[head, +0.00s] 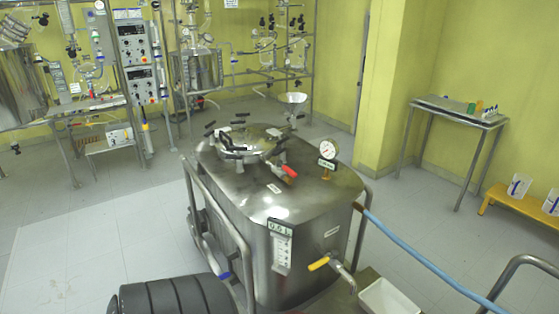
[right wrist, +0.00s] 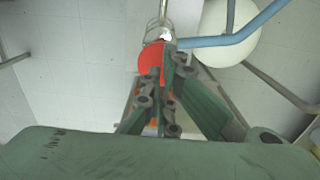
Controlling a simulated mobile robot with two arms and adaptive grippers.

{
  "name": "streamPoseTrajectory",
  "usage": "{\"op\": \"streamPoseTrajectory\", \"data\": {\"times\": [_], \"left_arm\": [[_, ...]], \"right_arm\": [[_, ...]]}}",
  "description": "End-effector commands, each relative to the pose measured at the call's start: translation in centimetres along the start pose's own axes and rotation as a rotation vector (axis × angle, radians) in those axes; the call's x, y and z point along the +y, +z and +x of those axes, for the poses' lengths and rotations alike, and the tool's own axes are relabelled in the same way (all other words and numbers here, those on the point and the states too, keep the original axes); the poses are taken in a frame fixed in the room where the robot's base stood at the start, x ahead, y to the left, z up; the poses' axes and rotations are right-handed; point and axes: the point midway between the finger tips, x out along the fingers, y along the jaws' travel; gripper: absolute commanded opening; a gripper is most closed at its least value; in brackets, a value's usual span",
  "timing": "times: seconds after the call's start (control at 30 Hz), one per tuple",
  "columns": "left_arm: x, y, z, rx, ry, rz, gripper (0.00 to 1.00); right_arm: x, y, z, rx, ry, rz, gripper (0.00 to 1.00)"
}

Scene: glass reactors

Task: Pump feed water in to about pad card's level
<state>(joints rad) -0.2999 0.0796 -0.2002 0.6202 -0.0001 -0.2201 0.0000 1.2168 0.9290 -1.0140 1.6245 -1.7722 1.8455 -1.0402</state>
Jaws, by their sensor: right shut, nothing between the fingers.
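A steel tank (head: 245,195) stands in the middle of the head view. Its front carries a display reading about 0.6 L (head: 281,226) above a white level scale (head: 282,252). A red-handled valve (head: 288,171) and a dial gauge (head: 327,150) sit on its lid. A yellow-handled tap (head: 319,264) is low on its front. A blue hose (head: 425,258) runs to its right side. In the right wrist view, my right gripper (right wrist: 165,66) is shut and empty, its fingers overlapping a red disc (right wrist: 150,60); contact cannot be told. My left gripper is not in view.
A white tub (head: 388,298) sits below the tap. A steel side table (head: 455,110) and a yellow bench (head: 500,200) with white cards (head: 518,186) stand at right. Glass reactor racks (head: 130,50) line the back. In the right wrist view, a white round vessel (right wrist: 225,45) lies beside the hose.

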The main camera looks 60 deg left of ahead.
Motion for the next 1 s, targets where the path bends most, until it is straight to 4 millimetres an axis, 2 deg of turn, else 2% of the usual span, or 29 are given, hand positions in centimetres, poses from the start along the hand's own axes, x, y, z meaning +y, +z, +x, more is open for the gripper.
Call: {"op": "streamPoseTrajectory", "data": {"times": [0.37,1.0], "left_arm": [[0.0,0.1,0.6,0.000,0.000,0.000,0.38],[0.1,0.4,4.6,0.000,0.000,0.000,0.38]], "right_arm": [[0.0,0.0,0.7,0.000,0.000,0.000,0.00],[0.1,0.0,6.4,0.001,0.002,0.000,0.00]]}}
